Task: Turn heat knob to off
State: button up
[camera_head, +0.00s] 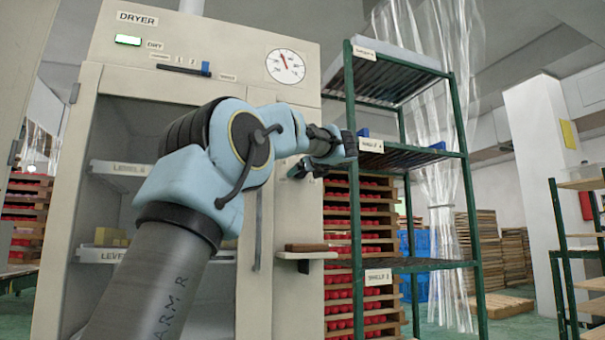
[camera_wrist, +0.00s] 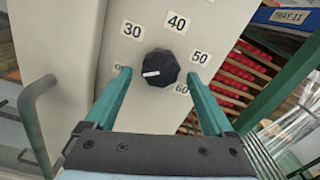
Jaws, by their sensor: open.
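The heat knob (camera_wrist: 161,68) is a dark, faceted dial on a pale panel in the wrist view. Its white pointer mark faces left and slightly down, towards a label (camera_wrist: 120,65) partly hidden by my left finger and not clearly readable. Labels 30, 40, 50 and 60 stand around the knob. My gripper (camera_wrist: 158,75) is open, with one teal fingertip on each side of the knob and a visible gap to it. In the head view my gripper (camera_head: 318,168) is at the dryer's right side. I cannot make out the knob there.
The dryer (camera_head: 311,110) has a gauge (camera_head: 285,66) and a slider (camera_head: 184,70) on its front. A green-framed shelf rack (camera_head: 471,200) stands close on the right of my gripper. A small ledge (camera_head: 306,255) holding a brown block is below. A door handle (camera_wrist: 35,120) is at left in the wrist view.

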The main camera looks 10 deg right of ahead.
jog(key=s+d, duration=0.1)
jog(key=s, duration=0.8)
jog(key=shift+s, duration=0.15)
jog(key=shift+s+d, duration=0.1)
jog(key=shift+d, duration=0.05)
